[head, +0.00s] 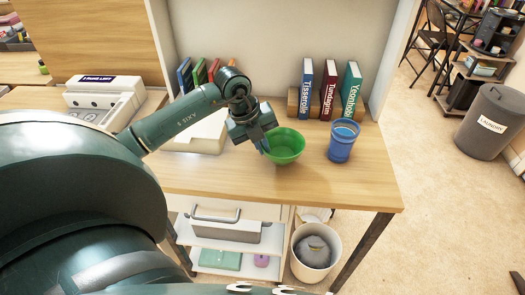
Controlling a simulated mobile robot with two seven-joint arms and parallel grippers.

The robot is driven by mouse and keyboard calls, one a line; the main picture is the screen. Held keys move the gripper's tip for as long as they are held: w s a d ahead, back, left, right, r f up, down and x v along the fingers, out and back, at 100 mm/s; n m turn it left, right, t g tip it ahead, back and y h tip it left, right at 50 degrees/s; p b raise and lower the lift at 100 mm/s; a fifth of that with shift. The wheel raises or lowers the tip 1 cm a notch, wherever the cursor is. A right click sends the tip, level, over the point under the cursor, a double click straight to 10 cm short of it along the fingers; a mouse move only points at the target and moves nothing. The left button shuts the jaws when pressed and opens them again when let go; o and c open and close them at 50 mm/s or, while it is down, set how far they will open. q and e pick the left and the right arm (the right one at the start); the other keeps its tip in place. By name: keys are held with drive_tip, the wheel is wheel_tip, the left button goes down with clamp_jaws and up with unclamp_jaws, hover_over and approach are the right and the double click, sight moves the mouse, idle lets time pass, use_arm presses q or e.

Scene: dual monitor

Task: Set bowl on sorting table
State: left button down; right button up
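A green bowl (285,147) is upright at the middle of the wooden table (345,190). My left gripper (263,144) reaches in from the left and points down at the bowl's left rim. Its fingertips overlap the rim in this view. I cannot tell whether they are closed on it, or whether the bowl rests on the table or is slightly above it. My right gripper is not in view.
A blue cup (342,140) stands just right of the bowl. Books (328,90) stand behind it, and a white box (196,135) lies behind my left arm. The table's front right is clear. A bin (315,255) is below, and a laundry bin (488,120) stands far right.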

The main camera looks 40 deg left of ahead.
use_arm(q)
drive_tip(key=shift+f, duration=1.1)
drive_tip(key=c, duration=1.6)
unclamp_jaws()
drive_tip(key=shift+f, duration=0.1)
